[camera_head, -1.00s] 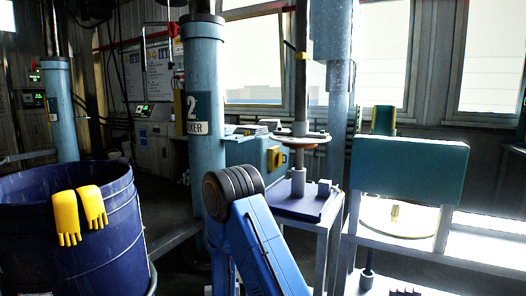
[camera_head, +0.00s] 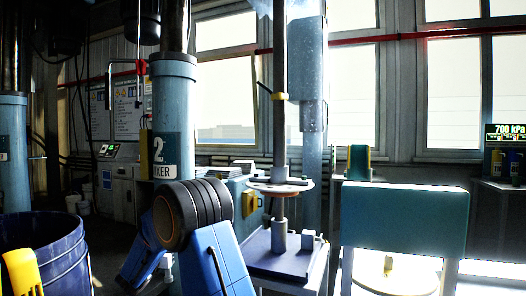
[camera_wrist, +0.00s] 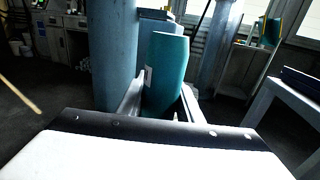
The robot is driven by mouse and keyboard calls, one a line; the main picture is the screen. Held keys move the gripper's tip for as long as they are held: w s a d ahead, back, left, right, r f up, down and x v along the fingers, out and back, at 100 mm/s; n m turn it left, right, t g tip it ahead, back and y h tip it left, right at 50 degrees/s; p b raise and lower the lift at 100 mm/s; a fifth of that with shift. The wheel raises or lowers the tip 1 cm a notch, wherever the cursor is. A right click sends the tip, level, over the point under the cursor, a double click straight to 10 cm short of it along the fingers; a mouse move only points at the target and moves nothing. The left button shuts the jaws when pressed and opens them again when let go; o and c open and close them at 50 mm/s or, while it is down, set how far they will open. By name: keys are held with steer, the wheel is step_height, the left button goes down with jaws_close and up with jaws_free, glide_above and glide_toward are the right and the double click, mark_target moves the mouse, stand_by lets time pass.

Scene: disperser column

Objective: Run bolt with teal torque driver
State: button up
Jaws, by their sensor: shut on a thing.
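The teal torque driver (camera_wrist: 167,75) stands roughly upright in the wrist view. My gripper (camera_wrist: 160,105) is shut on it, with a pale finger on either side. The driver's lower end is hidden behind the gripper body. In the head view my blue arm fills the lower middle, and the gripper and driver cannot be made out. A vertical shaft with a round flange plate (camera_head: 279,187) stands above a small bench (camera_head: 262,262). I cannot pick out the bolt clearly.
A blue column marked 2 (camera_head: 174,120) stands left of the shaft. A large teal panel (camera_head: 404,222) stands at right. A 700 kPa display (camera_head: 506,132) is at far right.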

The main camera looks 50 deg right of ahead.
steer(key=s+d+r+m+g+h, duration=0.25)
steer(key=d+r, duration=0.25)
steer(key=r, duration=0.3)
steer(key=s+d+r+m+g+h, duration=0.1)
steer(key=d+r+m+g, duration=0.15)
steer(key=d+r, duration=0.45)
steer(key=s+d+r+m+g, duration=0.1)
steer(key=s+d+r+g, duration=0.2)
steer(key=s+r, duration=0.5)
steer(key=s+d+r+m+g, duration=0.2)
steer(key=s+d+r, duration=0.3)
steer(key=s+r, duration=0.4)
steer(key=s+d+r+m+g, duration=0.1)
steer(key=s+d+r+g, duration=0.3)
steer(key=r, duration=1.5)
steer(key=s+d, duration=0.1)
steer(key=s, duration=0.3)
steer(key=shift+s+r+m, duration=0.25)
steer(key=shift+s+m, duration=0.05)
steer(key=shift+s, duration=0.1)
